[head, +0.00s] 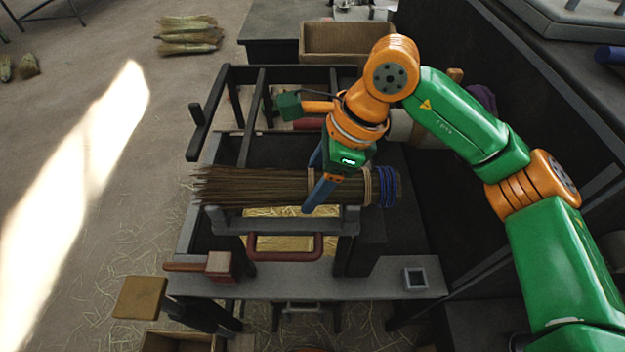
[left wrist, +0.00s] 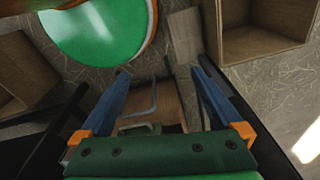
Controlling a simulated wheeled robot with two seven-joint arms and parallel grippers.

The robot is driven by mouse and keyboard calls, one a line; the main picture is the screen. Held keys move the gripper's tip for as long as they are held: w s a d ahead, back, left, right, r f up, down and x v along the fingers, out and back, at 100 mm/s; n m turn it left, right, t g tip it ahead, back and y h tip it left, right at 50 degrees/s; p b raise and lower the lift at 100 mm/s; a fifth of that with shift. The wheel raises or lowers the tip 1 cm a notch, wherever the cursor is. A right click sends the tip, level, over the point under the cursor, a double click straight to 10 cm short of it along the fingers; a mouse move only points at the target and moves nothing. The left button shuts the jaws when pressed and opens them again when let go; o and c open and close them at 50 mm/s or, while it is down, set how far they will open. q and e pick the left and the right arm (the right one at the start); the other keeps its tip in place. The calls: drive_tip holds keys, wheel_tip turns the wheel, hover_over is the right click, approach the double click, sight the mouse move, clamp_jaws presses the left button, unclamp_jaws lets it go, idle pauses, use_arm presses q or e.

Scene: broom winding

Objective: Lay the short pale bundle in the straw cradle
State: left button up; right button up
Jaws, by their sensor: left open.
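A long brown straw bundle (head: 250,187) lies across the dark frame, with tan and blue bindings near its right end. My right gripper (head: 312,183) is over it, its blue fingers on either side of the stalks; I cannot tell whether they press on it. Yellow straw (head: 290,243) shows in the frame below the bundle, partly hidden by a grey rail; I cannot tell whether this is the cradle. Several pale bundles (head: 188,35) lie on the floor at the far left. My left gripper (left wrist: 162,76) is open and empty in the left wrist view.
A wooden box (head: 332,42) stands behind the frame. A small square cup (head: 414,278) is on the front shelf. The left floor is mostly clear.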

drive_tip(key=o, duration=0.5)
drive_tip(key=shift+c, duration=0.2)
drive_tip(key=shift+r, duration=0.1)
drive_tip(key=b+v, duration=0.1)
drive_tip(key=v, duration=0.6)
